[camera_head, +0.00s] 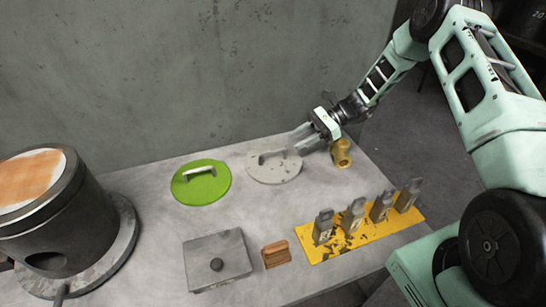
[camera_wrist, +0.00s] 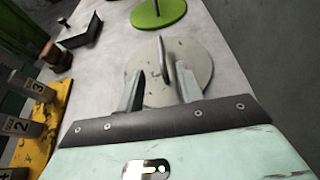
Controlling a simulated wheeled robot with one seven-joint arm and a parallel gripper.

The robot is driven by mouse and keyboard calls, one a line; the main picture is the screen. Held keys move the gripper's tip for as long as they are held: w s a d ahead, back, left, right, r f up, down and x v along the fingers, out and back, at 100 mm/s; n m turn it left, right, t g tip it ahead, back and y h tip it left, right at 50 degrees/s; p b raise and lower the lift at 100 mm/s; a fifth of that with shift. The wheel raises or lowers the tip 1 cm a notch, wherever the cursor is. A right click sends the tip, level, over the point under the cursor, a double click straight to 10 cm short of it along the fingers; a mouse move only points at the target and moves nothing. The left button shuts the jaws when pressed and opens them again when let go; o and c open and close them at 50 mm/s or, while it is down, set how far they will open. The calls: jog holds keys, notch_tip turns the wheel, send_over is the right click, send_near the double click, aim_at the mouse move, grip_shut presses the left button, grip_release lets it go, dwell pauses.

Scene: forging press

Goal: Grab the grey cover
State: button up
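The round grey cover (camera_head: 288,172), a flat disc with a raised handle, lies on the table beside the green one. In the wrist view the grey cover (camera_wrist: 200,62) lies straight ahead, with its handle standing upright. My gripper (camera_head: 297,140) comes in from the right, close to the handle. In the wrist view my gripper (camera_wrist: 159,72) is open, with one finger on each side of the handle's line. A gap shows between the left finger and the handle; the right finger looks very close to it, and I cannot tell whether they touch.
A green round cover (camera_head: 212,190) lies to the left. A brass fitting (camera_head: 341,155) stands near my gripper. A square grey box with a knob (camera_head: 205,262), a brown block (camera_head: 276,256) and a yellow plate (camera_head: 335,250) with several numbered blocks are in front. A large cylinder (camera_head: 75,215) stands far left.

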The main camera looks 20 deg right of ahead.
aim_at(273, 152)
jog(key=p+x, duration=0.1)
jog(key=x, duration=0.3)
jog(key=p+x, duration=0.2)
jog(key=x, duration=0.2)
jog(key=shift+w+a+r+p, duration=0.1)
jog(key=shift+a+r+p, duration=0.1)
jog(key=shift+p, duration=0.1)
jog(key=shift+a+f, duration=0.35)
jog(key=shift+a, duration=0.05)
grip_shut()
